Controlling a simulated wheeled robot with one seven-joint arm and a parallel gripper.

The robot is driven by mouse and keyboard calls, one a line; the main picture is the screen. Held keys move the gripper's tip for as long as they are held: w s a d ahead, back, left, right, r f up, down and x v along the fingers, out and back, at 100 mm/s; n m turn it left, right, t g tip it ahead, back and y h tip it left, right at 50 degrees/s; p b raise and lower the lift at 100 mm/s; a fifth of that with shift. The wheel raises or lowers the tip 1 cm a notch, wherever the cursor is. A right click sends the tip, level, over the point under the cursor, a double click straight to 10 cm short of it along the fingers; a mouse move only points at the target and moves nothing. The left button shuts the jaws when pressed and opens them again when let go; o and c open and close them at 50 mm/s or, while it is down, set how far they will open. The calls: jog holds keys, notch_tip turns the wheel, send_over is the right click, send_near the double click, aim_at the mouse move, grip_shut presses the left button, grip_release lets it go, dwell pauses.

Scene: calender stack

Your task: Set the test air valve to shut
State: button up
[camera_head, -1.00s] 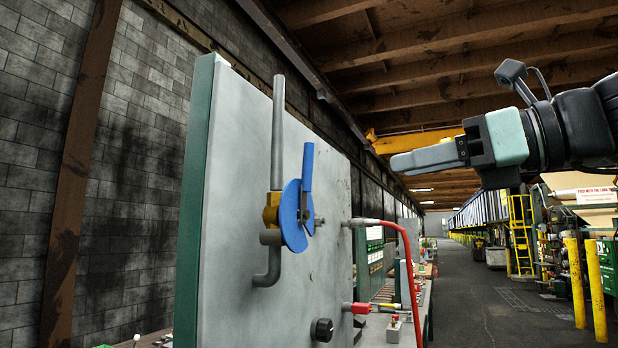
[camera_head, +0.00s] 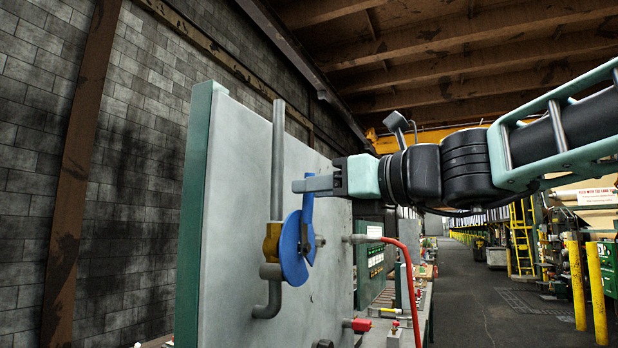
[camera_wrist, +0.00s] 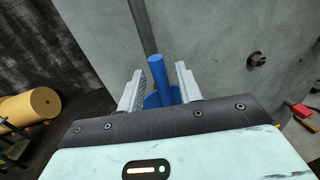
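The test air valve has a blue lever (camera_head: 307,217) and a blue disc (camera_head: 291,250) on a brass body (camera_head: 271,243), set in a grey vertical pipe (camera_head: 278,160) on a grey panel. The lever points up, roughly along the pipe. Gaps show beside the lever, and I see no firm contact.
The grey panel (camera_head: 235,170) stands close behind the valve. A red hose (camera_head: 408,270) on a fitting hangs to the right of the valve, below my arm. A red-handled fitting (camera_head: 358,324) sticks out lower down. The aisle on the right is open floor.

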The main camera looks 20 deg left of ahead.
jog(key=shift+x, duration=0.95)
grip_shut()
jog(key=shift+p, duration=0.35)
